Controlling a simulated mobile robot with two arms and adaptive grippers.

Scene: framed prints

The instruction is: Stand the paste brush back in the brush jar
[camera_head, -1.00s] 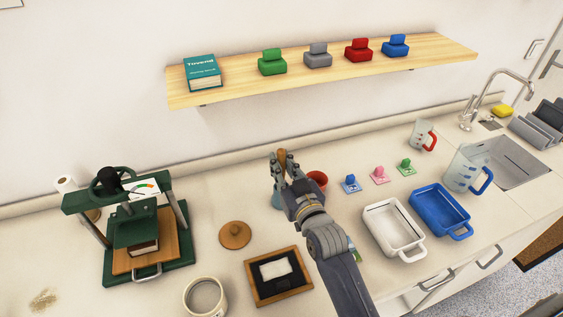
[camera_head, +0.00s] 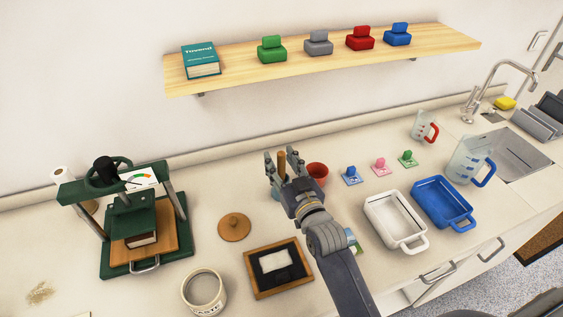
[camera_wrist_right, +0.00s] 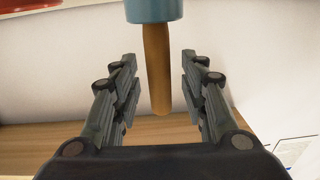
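The paste brush shows as a brown wooden handle (camera_head: 282,162) standing up out of the light blue brush jar (camera_head: 276,194) on the counter. In the right wrist view, the handle (camera_wrist_right: 156,70) runs from the blue jar (camera_wrist_right: 153,11), leaning slightly in the picture; the bristle end is hidden inside. My right gripper (camera_head: 283,157) is open around the handle. In the right wrist view its fingers (camera_wrist_right: 160,95) stand on both sides of the handle with gaps. The hand partly hides the jar in the head view. My left gripper is not in view.
A red-brown pot (camera_head: 317,173) stands close to the right of the hand. A framed dark tray (camera_head: 278,269), a wooden lid (camera_head: 234,227) and a paste pot (camera_head: 204,292) lie to the left. White (camera_head: 395,219) and blue (camera_head: 442,203) trays lie right. A shelf (camera_head: 340,54) hangs above.

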